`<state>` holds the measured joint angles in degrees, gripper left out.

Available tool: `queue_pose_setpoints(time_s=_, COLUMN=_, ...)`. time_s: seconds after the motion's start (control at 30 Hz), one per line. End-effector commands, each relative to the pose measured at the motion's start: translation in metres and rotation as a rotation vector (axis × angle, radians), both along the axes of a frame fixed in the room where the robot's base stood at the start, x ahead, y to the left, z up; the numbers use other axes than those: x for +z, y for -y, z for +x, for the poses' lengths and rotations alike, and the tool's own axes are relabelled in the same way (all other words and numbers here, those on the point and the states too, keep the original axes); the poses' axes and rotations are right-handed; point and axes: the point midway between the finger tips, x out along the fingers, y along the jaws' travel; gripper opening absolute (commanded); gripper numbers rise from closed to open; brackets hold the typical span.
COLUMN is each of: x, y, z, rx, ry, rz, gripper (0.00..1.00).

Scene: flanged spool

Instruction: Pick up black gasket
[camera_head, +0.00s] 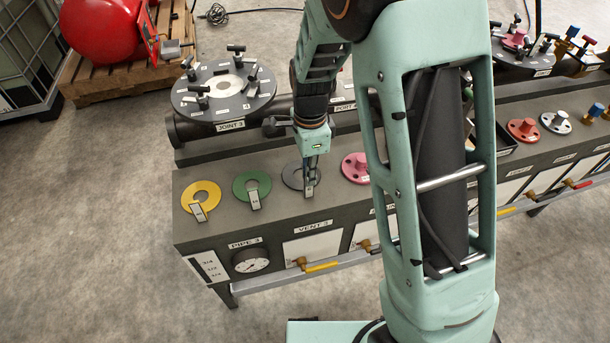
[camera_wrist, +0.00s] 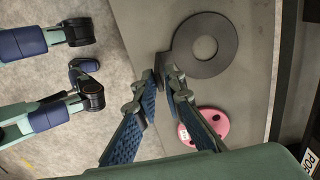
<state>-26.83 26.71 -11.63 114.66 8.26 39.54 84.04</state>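The black gasket (camera_wrist: 226,55) is a flat dark ring with a tab, lying on the grey bench top in the wrist view. In the head view, part of its ring (camera_head: 288,178) shows beside my gripper (camera_head: 311,186), between the green and pink rings. In the wrist view my gripper (camera_wrist: 160,77) points at the tab side of the gasket. Its fingertips are close together, with the tab at or between them. The fingers cover much of the tab, and I cannot tell whether they press on it.
A yellow gasket (camera_head: 188,197) and a green gasket (camera_head: 240,184) lie to the left. A pink flanged part (camera_head: 354,166) stands to the right, partly behind my arm. A round plate with black clamps (camera_head: 222,92) stands behind. The bench's front edge carries a gauge (camera_head: 250,264).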

Motion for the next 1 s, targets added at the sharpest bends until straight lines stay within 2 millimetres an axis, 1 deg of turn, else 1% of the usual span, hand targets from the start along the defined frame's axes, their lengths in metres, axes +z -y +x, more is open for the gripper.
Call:
queue_pose_setpoints(time_s=0.03, x=-0.008, y=0.0, z=0.0, rx=0.0, ry=-0.002, rz=-0.001, gripper=0.09)
queue_pose_setpoints(time_s=0.17, x=-0.015, y=0.0, z=0.0, rx=0.001, ry=0.001, rz=0.0, gripper=0.09)
queue_pose_setpoints(time_s=0.23, x=-0.022, y=0.0, z=-0.001, rx=0.001, ry=0.0, rz=-0.001, gripper=0.09)
queue_pose_setpoints(time_s=0.4, x=-0.049, y=0.001, z=-0.002, rx=0.0, ry=-0.001, rz=-0.001, gripper=0.09)
queue_pose_setpoints(time_s=0.5, x=-0.06, y=0.001, z=-0.002, rx=0.0, ry=-0.001, rz=-0.001, gripper=0.09)
queue_pose_setpoints(time_s=0.6, x=-0.065, y=0.0, z=-0.001, rx=0.001, ry=0.002, rz=0.0, gripper=0.09)
queue_pose_setpoints(time_s=0.8, x=-0.065, y=0.0, z=-0.001, rx=0.001, ry=0.003, rz=0.0, gripper=0.09)
queue_pose_setpoints(time_s=0.9, x=-0.065, y=0.0, z=-0.001, rx=0.001, ry=0.003, rz=0.0, gripper=0.0)
queue_pose_setpoints(time_s=1.0, x=-0.065, y=0.0, z=-0.001, rx=0.001, ry=0.003, rz=0.0, gripper=0.0)
